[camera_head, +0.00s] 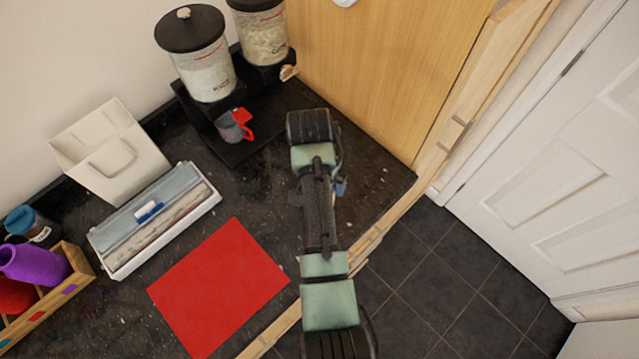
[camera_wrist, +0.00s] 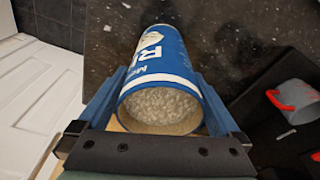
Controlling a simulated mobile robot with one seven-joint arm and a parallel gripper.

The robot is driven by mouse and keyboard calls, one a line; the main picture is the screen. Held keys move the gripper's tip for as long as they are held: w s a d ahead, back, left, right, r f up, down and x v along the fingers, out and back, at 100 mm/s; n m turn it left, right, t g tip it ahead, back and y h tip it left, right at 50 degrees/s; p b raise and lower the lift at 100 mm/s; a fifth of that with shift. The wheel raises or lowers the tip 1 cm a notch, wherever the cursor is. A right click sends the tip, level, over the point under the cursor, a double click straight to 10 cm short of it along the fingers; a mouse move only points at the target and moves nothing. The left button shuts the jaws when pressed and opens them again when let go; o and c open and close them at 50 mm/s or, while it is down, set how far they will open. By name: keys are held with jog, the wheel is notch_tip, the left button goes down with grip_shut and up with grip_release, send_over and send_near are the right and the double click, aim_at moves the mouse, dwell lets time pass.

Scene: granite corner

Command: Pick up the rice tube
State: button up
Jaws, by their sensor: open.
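The rice tube (camera_wrist: 157,62) is a blue and white cylinder with large white letters. Its open end faces the wrist camera and pale grains (camera_wrist: 160,106) show inside. My gripper (camera_wrist: 160,90) is open, with one blue finger on each side of the tube. I cannot tell whether the fingers touch it. In the head view my arm hides the tube, and only a bit of blue (camera_head: 340,185) shows beside the arm over the dark counter.
A grey mug with a red handle (camera_head: 231,128) stands on the black base of two dispensers (camera_head: 208,70). The counter edge is close right.

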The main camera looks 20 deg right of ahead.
jog(key=c, duration=1.4)
jog(key=shift+r, duration=0.1)
jog(key=shift+c, duration=0.9)
jog(key=shift+w+r, duration=0.1)
